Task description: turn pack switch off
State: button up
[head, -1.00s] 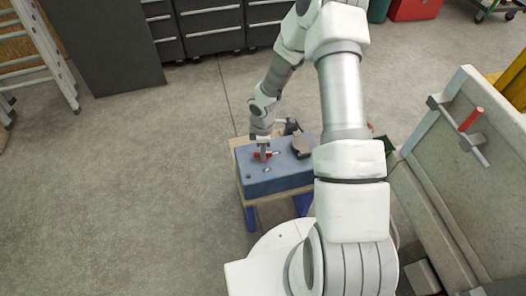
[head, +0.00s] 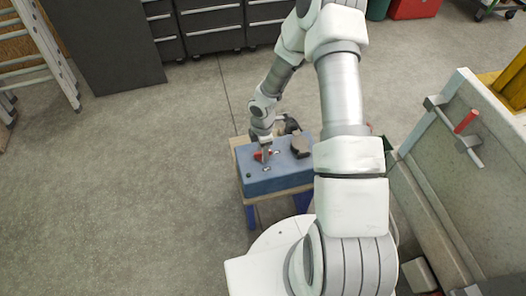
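The blue battery pack box (head: 283,180) sits on a small wooden-topped stand. A dark round cap or connector (head: 300,146) stands on the right of the box top.
The wooden stand (head: 240,142) has blue legs. My arm passes over the right side of the box. A grey trailer panel with a red-handled bar (head: 466,122) rises at the right. Dark cabinets (head: 212,28) and a ladder (head: 47,50) stand at the back. The floor at left is clear.

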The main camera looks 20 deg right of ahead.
jog(key=shift+r+p, duration=2.5)
jog(key=shift+r, duration=0.5)
jog(key=s+d+r+m+t+h+p, duration=0.1)
jog(key=d+r+m+p, duration=0.2)
jog(key=r, duration=1.3)
jog(key=s+d+r+m+t+h+p, duration=0.15)
jog(key=r+m, duration=0.35)
jog(key=r, duration=1.2)
jog(key=s+a+r+m+t+y+p, duration=0.1)
jog(key=s+a+r+m+p, duration=0.1)
jog(key=s+r+m, duration=0.3)
jog(key=s+a+r+m+t+y+p, duration=0.1)
jog(key=s+r+m+p, duration=0.3)
jog(key=s+r, duration=0.9)
notch_tip(320, 180, up, 3)
jog(key=shift+a+r+m+t+p, duration=0.1)
jog(key=shift+a+m+t+p, duration=0.2)
jog(key=shift+a+m+t, duration=0.4)
jog(key=shift+a+y, duration=0.25)
